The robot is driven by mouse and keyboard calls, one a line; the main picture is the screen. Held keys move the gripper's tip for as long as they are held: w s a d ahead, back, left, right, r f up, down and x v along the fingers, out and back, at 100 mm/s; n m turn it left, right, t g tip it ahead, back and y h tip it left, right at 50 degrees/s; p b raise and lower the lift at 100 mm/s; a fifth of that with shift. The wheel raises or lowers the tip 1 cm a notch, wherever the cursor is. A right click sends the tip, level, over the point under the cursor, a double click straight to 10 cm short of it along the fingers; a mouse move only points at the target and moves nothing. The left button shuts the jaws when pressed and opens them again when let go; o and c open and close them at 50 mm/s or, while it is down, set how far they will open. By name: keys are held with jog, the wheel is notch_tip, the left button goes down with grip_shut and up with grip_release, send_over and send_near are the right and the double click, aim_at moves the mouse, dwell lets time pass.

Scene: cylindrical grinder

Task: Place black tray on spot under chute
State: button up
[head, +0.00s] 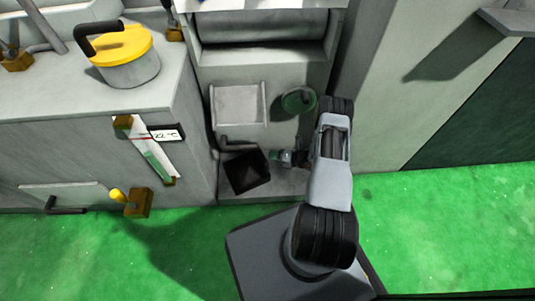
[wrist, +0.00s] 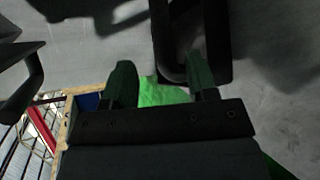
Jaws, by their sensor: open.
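The black tray (head: 247,171) sits at a slant on the low ledge of the grinder in the head view. My gripper (head: 273,156) is just right of the tray, close to its right edge; I cannot tell whether they touch. In the wrist view my gripper (wrist: 162,82) has its two fingers apart. A dark part with a loop-like handle (wrist: 180,72) shows between and beyond the fingers; it may belong to the tray. A pale square frame (head: 239,105) lies behind the tray. I cannot clearly make out the chute or the marked spot.
A grey cabinet (head: 70,150) with a yellow-lidded pot (head: 128,58) and a gauge (head: 150,150) stands at left. A grey wall is at right. Green floor (head: 450,230) is open at right front.

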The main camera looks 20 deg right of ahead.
jog(key=p+v, duration=0.1)
jog(key=v, duration=0.3)
jog(key=shift+s+d+r, duration=0.1)
jog(key=shift+s+d, duration=0.1)
jog(key=shift+s, duration=0.05)
dwell(0.4)
